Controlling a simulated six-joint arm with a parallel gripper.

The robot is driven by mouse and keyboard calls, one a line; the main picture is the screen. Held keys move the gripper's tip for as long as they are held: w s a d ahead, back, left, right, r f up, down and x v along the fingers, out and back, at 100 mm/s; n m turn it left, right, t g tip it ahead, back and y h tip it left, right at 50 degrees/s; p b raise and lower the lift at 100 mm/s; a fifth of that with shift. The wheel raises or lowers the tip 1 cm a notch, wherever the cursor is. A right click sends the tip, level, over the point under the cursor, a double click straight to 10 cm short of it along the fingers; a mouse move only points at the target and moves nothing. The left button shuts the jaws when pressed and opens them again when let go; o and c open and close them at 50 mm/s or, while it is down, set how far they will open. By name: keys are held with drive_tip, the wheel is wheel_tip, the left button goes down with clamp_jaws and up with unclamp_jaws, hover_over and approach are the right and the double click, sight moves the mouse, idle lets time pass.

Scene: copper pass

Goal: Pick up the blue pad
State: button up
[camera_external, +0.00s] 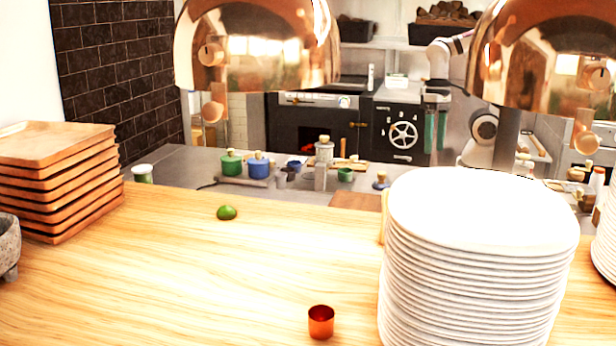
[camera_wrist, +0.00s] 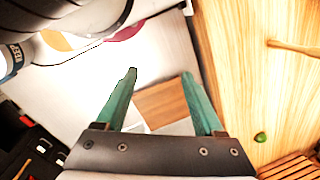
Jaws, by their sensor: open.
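I cannot make out a blue pad for certain in either view.
A tall stack of white plates (camera_external: 484,205) stands on the wooden pass (camera_external: 180,280). Wooden trays (camera_external: 60,170) are stacked at left. A copper cup (camera_external: 321,322) and a lime (camera_external: 227,212) stand apart. Green (camera_external: 231,164) and blue (camera_external: 259,166) pots sit behind. Copper lamps (camera_external: 258,45) hang above.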

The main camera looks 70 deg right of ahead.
drive_tip(key=m+t+h, duration=0.1)
drive_tip(key=m+h, duration=0.2)
drive_tip(key=m, duration=0.1)
approach(382, 172)
drive_tip(key=f, duration=1)
drive_tip(key=shift+w+d+f, duration=0.1)
drive_tip(key=shift+w+d, duration=0.2)
drive_tip(key=shift+w, duration=0.05)
clamp_jaws()
